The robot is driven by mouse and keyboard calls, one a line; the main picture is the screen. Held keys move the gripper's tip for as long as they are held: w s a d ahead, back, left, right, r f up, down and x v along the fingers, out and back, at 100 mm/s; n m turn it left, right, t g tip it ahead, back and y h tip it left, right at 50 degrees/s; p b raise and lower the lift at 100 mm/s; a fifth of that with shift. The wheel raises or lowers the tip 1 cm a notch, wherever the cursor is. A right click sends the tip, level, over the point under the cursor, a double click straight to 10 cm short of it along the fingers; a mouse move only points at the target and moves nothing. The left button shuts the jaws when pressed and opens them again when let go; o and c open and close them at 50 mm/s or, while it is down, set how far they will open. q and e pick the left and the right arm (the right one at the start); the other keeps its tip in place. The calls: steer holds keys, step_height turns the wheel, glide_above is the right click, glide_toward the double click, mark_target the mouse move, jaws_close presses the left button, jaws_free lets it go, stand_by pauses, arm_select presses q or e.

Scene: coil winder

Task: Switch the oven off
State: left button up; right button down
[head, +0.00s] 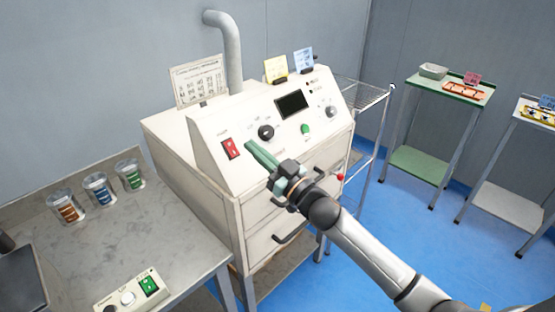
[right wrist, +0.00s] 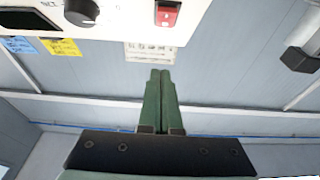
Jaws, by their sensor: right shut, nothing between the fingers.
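The oven (head: 178,150) is a cream cabinet with a sloped control panel on top. Its red rocker switch (head: 231,148) is at the panel's left end; it also shows at the top of the right wrist view (right wrist: 167,14). Which way the rocker is tipped is too small to tell. A black dial (head: 266,132), a dark display (head: 292,104) and a green button (head: 305,129) are to its right. My right gripper (head: 250,147) has green fingers, shut and empty, in front of the panel just right of the switch. They appear apart from it. My left gripper is not in view.
A grey bench (head: 150,215) on the left holds several jars of coloured parts and a small control box (head: 130,292) with a green switch. A wire rack (head: 355,92) stands right of the oven. A green stand (head: 450,88) is farther right; blue floor between is clear.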

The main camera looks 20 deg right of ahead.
steer(key=s+d, duration=0.2)
steer(key=s, duration=0.3)
steer(key=shift+s+b, duration=0.3)
steer(key=shift+s, duration=0.05)
steer(key=shift+f, duration=0.1)
steer(key=s+a+f+m+g+h, duration=0.1)
steer(key=s+f+g+h, duration=0.15)
steer(key=f, duration=0.65)
steer(key=s+f+m+g+h, duration=0.1)
steer(key=s+f, duration=0.3)
steer(key=f, duration=0.5)
steer(key=s+a+f+g, duration=0.2)
steer(key=s+f+g, duration=0.1)
steer(key=s+f, duration=0.5)
steer(key=s+a+f+g+h, duration=0.1)
steer(key=s+a+f+g, duration=0.1)
steer(key=s+f, duration=0.6)
steer(key=shift+s+a+f+g, duration=0.15)
steer(key=shift+s+a+g, duration=0.2)
steer(key=shift+s+g, duration=0.6)
steer(key=shift+s, duration=0.1)
